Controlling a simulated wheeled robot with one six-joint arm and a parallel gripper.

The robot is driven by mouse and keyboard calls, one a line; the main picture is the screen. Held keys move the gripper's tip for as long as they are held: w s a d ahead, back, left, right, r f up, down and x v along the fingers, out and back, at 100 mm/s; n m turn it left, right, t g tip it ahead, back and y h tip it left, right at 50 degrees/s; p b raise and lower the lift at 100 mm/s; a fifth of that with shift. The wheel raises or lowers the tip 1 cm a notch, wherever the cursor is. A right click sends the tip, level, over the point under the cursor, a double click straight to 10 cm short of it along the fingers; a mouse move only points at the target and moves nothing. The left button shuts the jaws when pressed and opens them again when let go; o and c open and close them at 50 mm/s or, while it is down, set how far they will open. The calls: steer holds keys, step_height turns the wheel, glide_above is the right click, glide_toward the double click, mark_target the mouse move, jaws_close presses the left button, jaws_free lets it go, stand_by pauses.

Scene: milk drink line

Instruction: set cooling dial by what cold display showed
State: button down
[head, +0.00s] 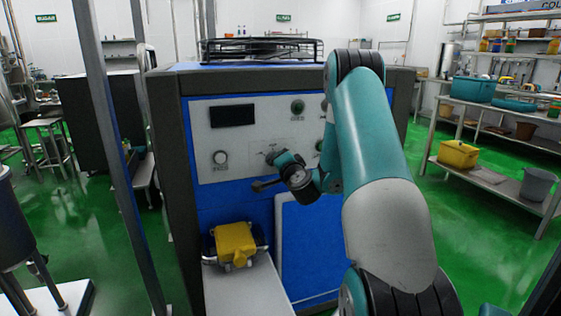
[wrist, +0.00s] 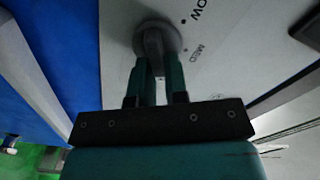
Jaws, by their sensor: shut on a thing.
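The cooling dial (wrist: 157,35) is a round grey knob with a raised bar, on the pale panel in the wrist view. The words LOW and MED are printed to its right, with small dots beside them. My gripper (wrist: 158,65) has its two green fingers shut on the dial's bar. Which mark the dial points at is unclear. In the head view my gripper (head: 274,157) reaches the machine's panel and largely covers the dial. The display (head: 232,116) at the panel's upper left looks dark, with no readable figures.
Another knob (head: 220,158) is left of my gripper, and a green button (head: 298,107) is above it. A yellow box-like part (head: 235,242) sits on a pale ledge (head: 245,290) below. A metal post (head: 110,130) stands at left. Shelves with tubs are at right.

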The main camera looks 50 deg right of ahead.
steer(key=c, duration=1.1)
jaws_free()
steer(key=shift+c, duration=0.2)
steer(key=shift+s, duration=0.15)
steer(key=b+v, duration=1.7)
steer(key=b, duration=0.5)
steer(key=shift+s, duration=0.15)
